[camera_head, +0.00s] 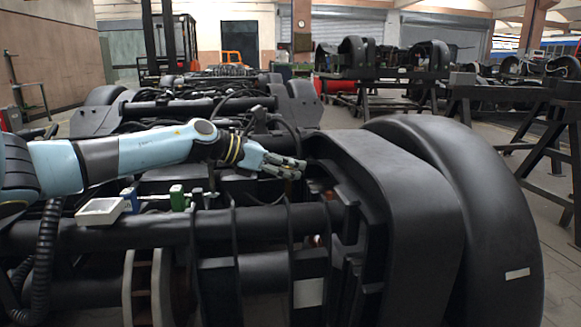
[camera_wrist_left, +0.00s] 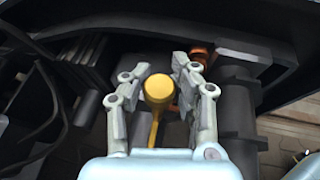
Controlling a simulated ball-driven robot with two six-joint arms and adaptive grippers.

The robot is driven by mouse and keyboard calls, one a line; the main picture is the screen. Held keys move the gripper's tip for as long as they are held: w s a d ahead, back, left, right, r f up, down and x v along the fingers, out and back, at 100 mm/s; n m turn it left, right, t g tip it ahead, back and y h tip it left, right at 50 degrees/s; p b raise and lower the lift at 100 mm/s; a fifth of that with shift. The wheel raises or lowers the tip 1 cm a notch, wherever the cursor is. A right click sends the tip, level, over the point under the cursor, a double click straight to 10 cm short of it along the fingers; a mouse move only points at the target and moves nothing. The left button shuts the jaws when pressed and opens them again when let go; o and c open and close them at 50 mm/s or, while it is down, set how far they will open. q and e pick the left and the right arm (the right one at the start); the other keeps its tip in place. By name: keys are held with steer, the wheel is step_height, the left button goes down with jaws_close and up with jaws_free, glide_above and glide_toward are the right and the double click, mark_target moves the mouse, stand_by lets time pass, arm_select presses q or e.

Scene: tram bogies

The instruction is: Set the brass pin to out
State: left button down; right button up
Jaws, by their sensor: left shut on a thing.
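The brass pin (camera_wrist_left: 158,89) shows in the left wrist view as a round yellow head with a narrow stem running down toward my palm. It lies between the two fingers of my left gripper (camera_wrist_left: 161,70), which is shut on it. In the head view my left gripper (camera_head: 287,166) reaches from the left over the dark bogie frame (camera_head: 400,180), near its inner edge. I cannot make out the pin there. My right gripper is not in view.
A large dark wheel cover (camera_head: 480,200) rises at the right. An orange part (camera_wrist_left: 201,48) is close beyond my fingers. Dark stands (camera_head: 540,140) are behind right.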

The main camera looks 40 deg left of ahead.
arm_select(q)
steer(key=c, duration=1)
jaws_free()
steer(key=shift+w+r, duration=0.1)
steer(key=shift+r, duration=0.05)
step_height(320, 180, up, 10)
steer(key=shift+f, duration=0.1)
